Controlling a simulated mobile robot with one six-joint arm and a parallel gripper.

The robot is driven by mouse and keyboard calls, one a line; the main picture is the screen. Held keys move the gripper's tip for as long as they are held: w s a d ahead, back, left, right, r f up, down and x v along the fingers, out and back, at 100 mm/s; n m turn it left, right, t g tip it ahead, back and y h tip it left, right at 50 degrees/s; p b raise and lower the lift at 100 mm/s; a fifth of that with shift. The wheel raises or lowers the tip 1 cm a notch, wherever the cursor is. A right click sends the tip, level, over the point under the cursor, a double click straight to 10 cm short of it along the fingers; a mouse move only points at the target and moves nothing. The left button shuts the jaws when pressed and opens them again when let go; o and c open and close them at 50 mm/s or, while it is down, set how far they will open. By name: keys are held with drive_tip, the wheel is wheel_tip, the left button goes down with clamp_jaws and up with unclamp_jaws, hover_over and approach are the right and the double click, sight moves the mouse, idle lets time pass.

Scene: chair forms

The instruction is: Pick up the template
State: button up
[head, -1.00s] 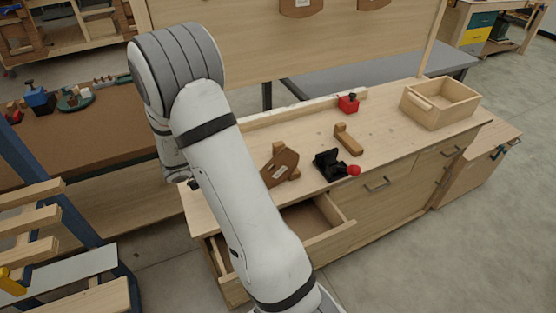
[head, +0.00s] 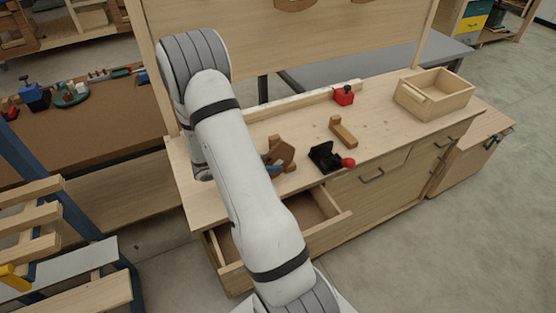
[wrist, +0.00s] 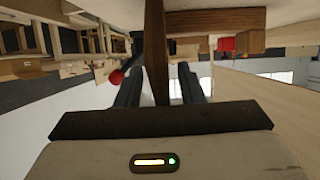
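The template, a brown wooden board (head: 286,150), stands on the bench top and is partly hidden behind my arm in the head view. In the wrist view the template (wrist: 155,50) shows edge-on as a dark brown upright strip between my two fingers. My gripper (wrist: 160,82) is open around it, with a gap showing on both sides. In the head view only a small part of my gripper (head: 270,165) shows, at the template's left side.
A black clamp with a red knob (head: 325,157) lies close to the right of the template. A wooden block (head: 343,131), a red item (head: 343,95) and an open wooden box (head: 434,93) are farther right. An open drawer (head: 325,229) juts out below the bench top.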

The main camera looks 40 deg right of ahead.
drive_tip(key=shift+c, duration=0.2)
clamp_jaws()
drive_tip(key=shift+r, duration=0.1)
idle(0.5)
wheel_tip(320, 180, up, 10)
drive_tip(key=shift+f+b, duration=0.1)
drive_tip(key=shift+b, duration=0.3)
